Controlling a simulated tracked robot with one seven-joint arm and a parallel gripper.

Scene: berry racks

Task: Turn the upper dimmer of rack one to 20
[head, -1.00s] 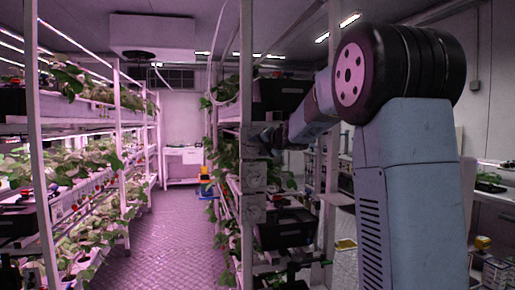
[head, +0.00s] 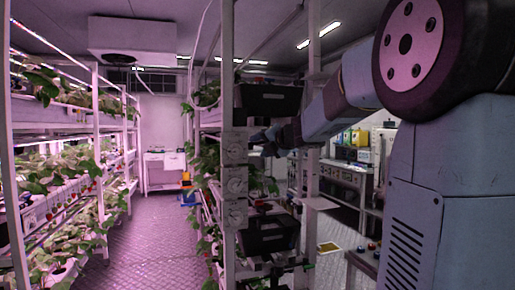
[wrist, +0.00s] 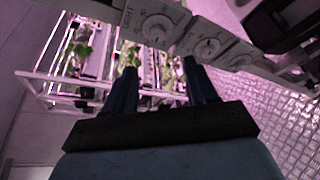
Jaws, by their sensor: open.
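Several pale dimmer boxes with round knobs sit one above another on the near post of the rack in the middle of the head view. The upper dimmer (head: 235,148) is the topmost, with a middle dimmer (head: 236,183) and a lower dimmer (head: 236,215) below it. My gripper (head: 258,138) is just right of the upper dimmer, small and dark. In the wrist view my gripper (wrist: 160,66) is open and empty, its fingers apart. The upper dimmer (wrist: 157,27) shows beyond the fingertips, with another dimmer (wrist: 207,47) to its right. Dial markings are too small to read.
Black crates (head: 270,98) sit on the rack beside the dimmers, one high and one low (head: 268,238). A plant rack (head: 97,150) stands left across a clear aisle (head: 155,240). A bench (head: 345,175) stands behind my arm at right.

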